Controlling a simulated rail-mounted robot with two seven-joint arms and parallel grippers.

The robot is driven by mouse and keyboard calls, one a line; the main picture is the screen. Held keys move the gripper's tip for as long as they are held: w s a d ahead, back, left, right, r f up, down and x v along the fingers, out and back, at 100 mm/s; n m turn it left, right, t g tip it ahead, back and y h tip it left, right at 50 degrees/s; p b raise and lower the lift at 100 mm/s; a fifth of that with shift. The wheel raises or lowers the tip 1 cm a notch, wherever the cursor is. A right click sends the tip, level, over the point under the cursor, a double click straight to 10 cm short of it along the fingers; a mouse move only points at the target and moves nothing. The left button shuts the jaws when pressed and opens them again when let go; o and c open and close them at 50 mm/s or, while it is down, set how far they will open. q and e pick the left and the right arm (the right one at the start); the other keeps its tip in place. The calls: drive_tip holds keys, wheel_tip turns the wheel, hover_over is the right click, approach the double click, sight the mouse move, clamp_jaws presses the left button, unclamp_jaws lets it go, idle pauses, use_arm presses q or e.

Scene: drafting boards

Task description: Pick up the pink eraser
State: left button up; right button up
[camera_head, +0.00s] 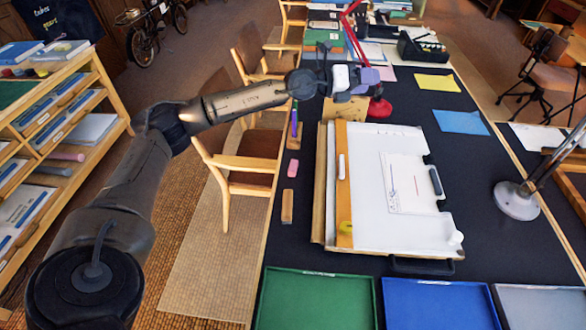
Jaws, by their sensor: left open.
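The pink eraser (292,168) lies on the dark table top near its left edge, left of the white drawing board (370,220). It is in full view and nothing touches it. My left arm reaches in from the lower left. Its left gripper (372,82) is beyond the board's far edge, near the base of the red lamp, well up and to the right of the eraser. The gripper is open; its fingers are small in the picture. My right gripper is not in view.
A purple marker (294,122) and a wooden block (287,206) lie in line with the eraser. Green (316,302) and blue (440,304) trays stand at the near end. A red lamp (379,107) is near the gripper. Wooden chairs (240,160) stand left.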

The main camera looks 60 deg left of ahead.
use_arm(q)
wheel_tip(320, 180, down, 8)
drive_tip(key=s+a+g+y, duration=0.1)
drive_tip(key=a+g+y, duration=0.15)
drive_tip(key=g, duration=0.25)
drive_tip(key=n+g+y, duration=0.4)
drive_tip(key=g, duration=0.7)
approach(293, 165)
wheel_tip(293, 165, down, 4)
drive_tip(key=b, duration=0.3)
drive_tip(key=shift+w+a+f, duration=0.1)
drive_tip(key=shift+w+f, duration=0.05)
drive_tip(key=shift+f, duration=0.1)
drive_tip(key=shift+f+b, duration=1.25)
drive_tip(key=shift+f, duration=1.45)
drive_tip(key=shift+r, duration=0.1)
